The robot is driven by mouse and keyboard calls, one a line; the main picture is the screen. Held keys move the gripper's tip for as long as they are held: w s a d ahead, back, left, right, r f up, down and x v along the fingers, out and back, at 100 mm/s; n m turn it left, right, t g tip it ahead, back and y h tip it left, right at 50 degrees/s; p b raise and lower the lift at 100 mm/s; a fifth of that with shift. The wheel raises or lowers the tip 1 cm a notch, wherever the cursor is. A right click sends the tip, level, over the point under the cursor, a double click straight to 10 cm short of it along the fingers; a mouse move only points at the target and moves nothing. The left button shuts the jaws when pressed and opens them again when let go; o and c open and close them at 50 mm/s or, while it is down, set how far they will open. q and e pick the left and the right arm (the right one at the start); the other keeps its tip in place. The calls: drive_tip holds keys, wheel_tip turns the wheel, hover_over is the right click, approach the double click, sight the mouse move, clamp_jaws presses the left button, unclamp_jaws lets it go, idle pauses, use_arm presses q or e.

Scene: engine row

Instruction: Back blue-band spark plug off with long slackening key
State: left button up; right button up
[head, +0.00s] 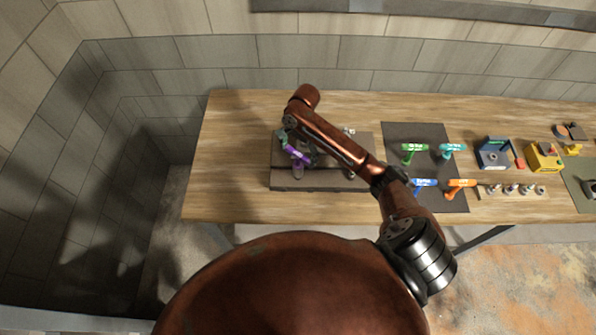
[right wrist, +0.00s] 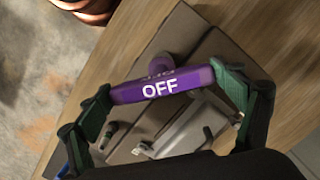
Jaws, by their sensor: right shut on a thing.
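A purple key (right wrist: 158,87) marked OFF is in my right gripper (right wrist: 168,92), whose green fingers are shut on the two ends of its crossbar. In the head view the purple key (head: 298,154) is above the left part of the dark engine block (head: 340,183), next to my right gripper (head: 286,140). My left gripper is not in view.
On the dark mat (head: 393,135) lie a green key (head: 413,148), a teal key (head: 452,150), a blue key (head: 424,182) and an orange key (head: 458,185). Several plugs (head: 511,189), a blue box (head: 491,153) and a yellow box (head: 543,155) stand to the right. The table's left end is clear.

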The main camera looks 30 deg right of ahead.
drive_tip(key=n, duration=0.7)
drive_tip(key=shift+r+g+h, duration=0.1)
drive_tip(key=shift+g+h, duration=0.2)
drive_tip(key=shift+g, duration=0.1)
drive_tip(key=n, duration=0.6)
drive_tip(key=shift+n+h, duration=0.4)
drive_tip(key=m, duration=0.4)
drive_tip(key=shift+m+y, duration=0.3)
drive_tip(key=m, duration=0.4)
drive_tip(key=shift+a, duration=0.1)
drive_tip(key=m, duration=0.3)
drive_tip(key=shift+m+t+y, duration=0.3)
drive_tip(key=m, duration=0.5)
drive_tip(key=shift+t, duration=0.3)
drive_tip(key=shift+w, duration=0.1)
